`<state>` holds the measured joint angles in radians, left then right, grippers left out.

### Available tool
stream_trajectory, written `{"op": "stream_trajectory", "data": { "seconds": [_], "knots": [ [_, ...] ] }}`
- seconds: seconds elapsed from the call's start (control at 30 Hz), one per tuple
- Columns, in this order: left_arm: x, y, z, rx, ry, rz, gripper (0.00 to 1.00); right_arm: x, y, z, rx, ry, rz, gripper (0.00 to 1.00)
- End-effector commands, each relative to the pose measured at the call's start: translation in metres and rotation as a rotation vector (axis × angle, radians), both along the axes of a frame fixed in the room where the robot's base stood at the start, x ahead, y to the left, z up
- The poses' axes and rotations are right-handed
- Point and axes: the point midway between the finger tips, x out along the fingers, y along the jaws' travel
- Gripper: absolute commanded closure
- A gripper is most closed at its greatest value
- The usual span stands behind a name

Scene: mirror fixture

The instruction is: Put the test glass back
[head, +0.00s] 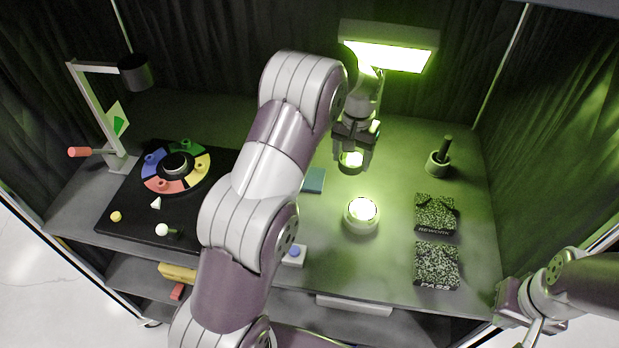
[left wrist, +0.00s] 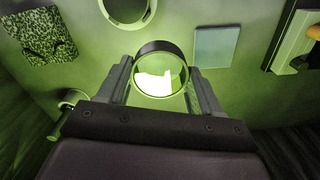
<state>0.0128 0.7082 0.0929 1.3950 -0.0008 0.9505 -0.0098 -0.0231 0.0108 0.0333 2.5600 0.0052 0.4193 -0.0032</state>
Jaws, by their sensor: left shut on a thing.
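My left gripper (head: 353,147) is shut on a round glass with a dark rim, the test glass (head: 351,160). In the left wrist view the glass (left wrist: 160,80) sits between the two fingers, and bright light shows in it. The gripper holds it above the table, behind a round pale fixture (head: 361,216) with a glowing top. That fixture's ring also shows at the top of the left wrist view (left wrist: 128,10). A round holder with a black handle (head: 439,160) stands at the back right. My right gripper (head: 526,322) is at the lower right; its fingers are unclear.
A lit lamp panel (head: 398,57) hangs over the back. Speckled REWORK (head: 434,214) and PASS (head: 436,266) pads lie at the right. A teal pad (head: 314,180) lies left of the fixture. A black board (head: 125,215) with a coloured ring and a lamp stand (head: 100,110) occupy the left.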

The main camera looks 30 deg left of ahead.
Motion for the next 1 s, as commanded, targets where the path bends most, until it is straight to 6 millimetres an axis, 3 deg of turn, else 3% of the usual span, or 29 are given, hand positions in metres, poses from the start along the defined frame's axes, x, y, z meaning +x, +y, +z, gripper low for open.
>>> {"op": "stream_trajectory", "data": {
  "seconds": [0.1,0.27,0.37,0.47,0.6,0.7,0.83,1.0],
  "knots": [
    [0.003,-0.001,0.006,0.0,-0.009,-0.223,0.78,0.0,0.0,0.0,0.0,0.0,0.0,1.0],
    [0.003,0.002,0.002,-0.001,-0.005,-0.403,0.78,0.0,0.0,-0.003,0.0,0.0,0.0,1.0],
    [0.002,0.02,-0.014,-0.001,-0.003,-0.428,0.78,0.0,0.0,-0.017,0.0,0.0,0.0,1.0],
    [0.003,0.051,-0.034,-0.001,-0.004,-0.426,0.78,0.0,0.0,-0.032,0.0,0.0,0.0,1.0],
    [0.003,0.089,-0.045,-0.002,-0.002,-0.427,0.78,0.0,0.0,-0.014,0.0,0.0,0.0,1.0],
    [0.004,0.107,-0.057,-0.002,-0.003,-0.428,0.78,0.0,0.0,-0.01,0.0,-0.001,0.0,1.0],
    [0.004,0.115,-0.069,-0.002,-0.002,-0.431,0.78,0.0,0.0,-0.006,0.0,0.0,0.0,1.0],
    [0.004,0.115,-0.098,-0.002,-0.002,-0.431,0.78,0.0,0.0,0.004,0.0,0.0,0.0,1.0]
  ]
}}
